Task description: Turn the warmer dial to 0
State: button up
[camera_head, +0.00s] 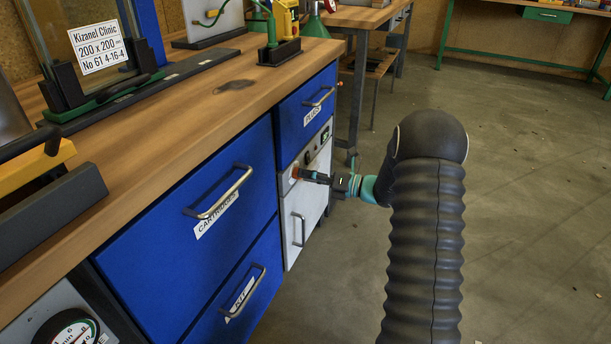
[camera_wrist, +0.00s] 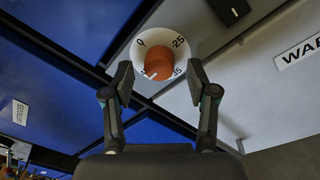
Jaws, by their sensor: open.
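The warmer dial is an orange knob (camera_wrist: 158,62) on a round white scale plate (camera_wrist: 177,33) marked 0, 25, 35 and what looks like 45. Its white pointer mark faces the lower left, near the 45, away from the 0 at upper left. My gripper (camera_wrist: 158,80) is open, with one finger on each side of the knob in the wrist view. I cannot tell whether the fingers touch it. In the head view my gripper (camera_head: 312,176) reaches the white warmer front (camera_head: 312,202); the knob (camera_head: 295,173) shows small at its tips.
A blue PLUGS drawer (camera_head: 304,115) is above the warmer, and blue CARTRIDGES (camera_head: 190,245) and KIT (camera_head: 220,309) drawers are to the left. Their handles stick out. The warmer's handle (camera_head: 299,229) is below my gripper. The wooden bench top (camera_head: 200,110) is above. Floor at right is clear.

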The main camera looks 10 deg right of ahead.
jog(key=shift+w+a, duration=0.2)
jog(key=shift+a, duration=0.15)
grip_shut()
